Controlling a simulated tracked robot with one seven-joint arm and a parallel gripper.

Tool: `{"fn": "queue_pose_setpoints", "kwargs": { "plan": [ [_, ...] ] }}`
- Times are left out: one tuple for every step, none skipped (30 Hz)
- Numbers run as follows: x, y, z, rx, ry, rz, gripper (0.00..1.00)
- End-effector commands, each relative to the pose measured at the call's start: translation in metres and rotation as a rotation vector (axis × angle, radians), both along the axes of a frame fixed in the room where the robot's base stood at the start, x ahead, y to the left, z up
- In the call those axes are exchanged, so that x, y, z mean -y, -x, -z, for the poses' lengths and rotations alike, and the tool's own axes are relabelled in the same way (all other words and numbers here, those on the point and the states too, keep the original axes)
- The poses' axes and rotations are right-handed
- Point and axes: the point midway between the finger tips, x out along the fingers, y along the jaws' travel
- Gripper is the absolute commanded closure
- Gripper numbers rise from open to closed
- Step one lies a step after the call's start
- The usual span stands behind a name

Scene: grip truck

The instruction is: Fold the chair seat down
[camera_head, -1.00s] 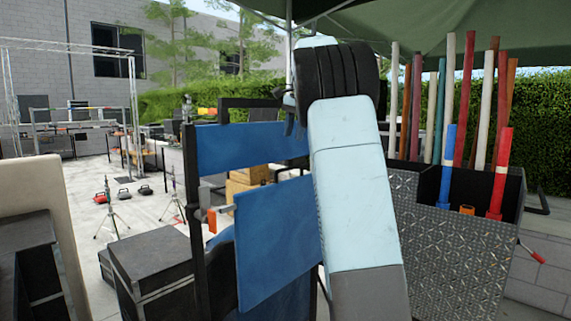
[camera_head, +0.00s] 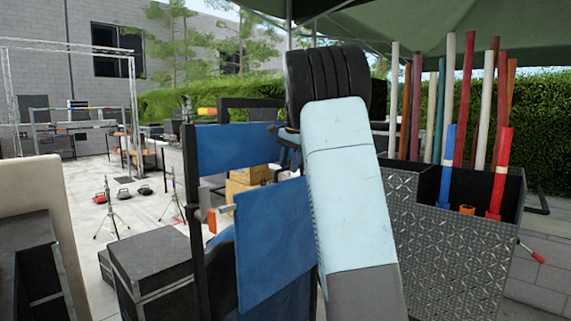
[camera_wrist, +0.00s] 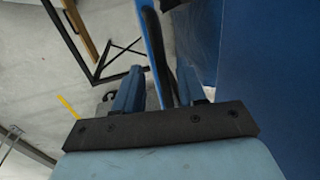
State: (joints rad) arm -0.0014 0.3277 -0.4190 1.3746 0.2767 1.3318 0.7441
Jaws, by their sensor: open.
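The chair has a black frame (camera_head: 192,220), a blue fabric back (camera_head: 236,147) and a blue seat panel (camera_head: 275,240) that stands steeply upright below the back. My gripper (camera_head: 287,150) is beside the right part of the chair back in the head view, mostly hidden behind my pale blue arm. In the wrist view my gripper (camera_wrist: 160,92) is open, with a blue edge and a dark bar (camera_wrist: 155,55) of the chair running between its fingers. Contact with them cannot be told. A wide blue chair surface (camera_wrist: 270,80) fills the right of that view.
A diamond-plate bin (camera_head: 450,240) holding several coloured tubes stands close on the right. Black cases (camera_head: 155,270) stand at the lower left, beside a beige panel (camera_head: 50,200). Wooden boxes (camera_head: 248,175) are behind the chair. Open paved floor lies farther left.

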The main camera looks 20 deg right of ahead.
Motion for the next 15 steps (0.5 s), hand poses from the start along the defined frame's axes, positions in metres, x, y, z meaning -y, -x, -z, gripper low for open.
{"fn": "queue_pose_setpoints", "kwargs": {
  "plan": [
    [0.0, -0.0001, 0.0, 0.0, 0.0, 0.0, 0.6],
    [0.0001, 0.0, -0.0001, 0.0, 0.0, 0.0, 0.6],
    [0.0001, 0.0, -0.0001, 0.0, 0.0, 0.0, 0.62],
    [0.0001, 0.0, -0.0001, 0.0, 0.0, 0.0, 0.65],
    [0.0001, -0.0001, -0.0001, 0.0, 0.0, 0.0, 0.68],
    [0.0001, 0.0, -0.0001, 0.0, 0.0, 0.0, 0.71],
    [0.0001, 0.0, -0.0002, 0.0, 0.0, 0.0, 0.74],
    [0.0002, 0.0, -0.0002, 0.0, 0.0, 0.0, 0.77],
    [0.0002, 0.0, -0.0002, 0.0, 0.0, 0.0, 0.81],
    [0.0002, 0.0, -0.0002, 0.0, 0.0, 0.0, 0.84],
    [0.0003, -0.0001, -0.0002, 0.0, 0.0, 0.0, 0.87],
    [0.0003, -0.0001, -0.0002, 0.0, 0.0, 0.001, 0.91],
    [0.0003, -0.0001, -0.0002, 0.0, 0.0, 0.0, 0.93],
    [0.0003, -0.0001, -0.0002, 0.0, 0.0, 0.001, 0.96],
    [0.0004, 0.0, -0.0002, 0.0, 0.0, 0.001, 1.0]
  ]
}}
